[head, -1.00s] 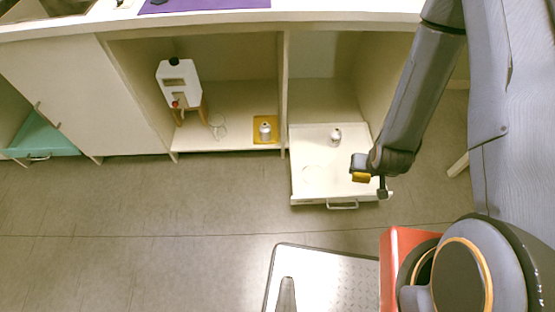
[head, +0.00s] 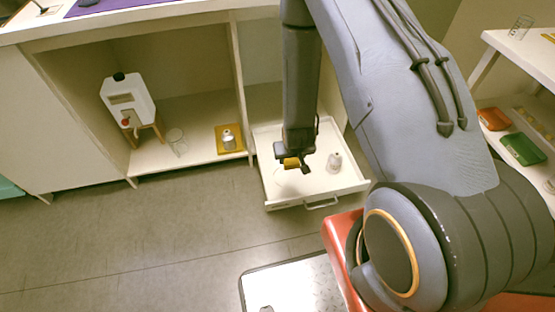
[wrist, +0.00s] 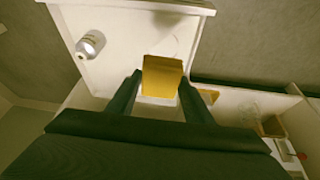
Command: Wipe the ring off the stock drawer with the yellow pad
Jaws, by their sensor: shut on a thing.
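The yellow pad (head: 291,162) is held in my gripper (head: 297,163) over the open white stock drawer (head: 345,186). In the wrist view the pad (wrist: 162,77) sits between the two dark fingers, which are shut on it, with the drawer floor (wrist: 125,60) beyond. Whether the pad touches the floor I cannot tell. A faint ring mark (head: 283,186) shows on the drawer floor left of and in front of the pad, partly hidden by the gripper.
A shelf (head: 520,55) stands at right. Floor in front of the drawer is clear at left.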

